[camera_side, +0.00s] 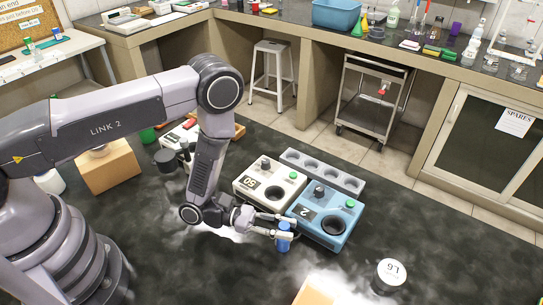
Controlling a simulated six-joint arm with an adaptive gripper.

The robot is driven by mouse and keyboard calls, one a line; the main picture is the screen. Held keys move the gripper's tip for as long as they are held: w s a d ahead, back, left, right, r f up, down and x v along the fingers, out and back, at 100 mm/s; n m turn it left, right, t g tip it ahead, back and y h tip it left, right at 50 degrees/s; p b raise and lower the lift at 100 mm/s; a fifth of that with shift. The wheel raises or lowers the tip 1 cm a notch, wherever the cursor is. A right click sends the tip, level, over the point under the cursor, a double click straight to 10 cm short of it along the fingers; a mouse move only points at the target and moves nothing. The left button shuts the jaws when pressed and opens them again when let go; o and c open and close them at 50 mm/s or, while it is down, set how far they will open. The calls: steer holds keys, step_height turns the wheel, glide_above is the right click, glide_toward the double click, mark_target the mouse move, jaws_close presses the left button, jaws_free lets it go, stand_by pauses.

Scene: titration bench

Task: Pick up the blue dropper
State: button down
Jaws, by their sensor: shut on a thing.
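The blue dropper (284,243) is a small blue upright piece in front of the blue device. My gripper (283,227) is shut on it, with the fingers at its upper part. My arm comes in from the left and bends down to it. I cannot tell whether the dropper's lower end touches the dark bench top. The fingers and the small size hide its finer detail.
A blue device (325,218) marked 2 and a white device (269,184) marked 50 stand close behind. A grey rack (322,172) with several holes lies beyond. A white-lidded jar (390,275) marked L6 stands right. The dark bench (440,225) is clear at right.

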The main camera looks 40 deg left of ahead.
steer(key=shift+r, duration=0.15)
step_height(320, 180, up, 10)
steer(key=shift+f, duration=0.1)
stand_by(0.5)
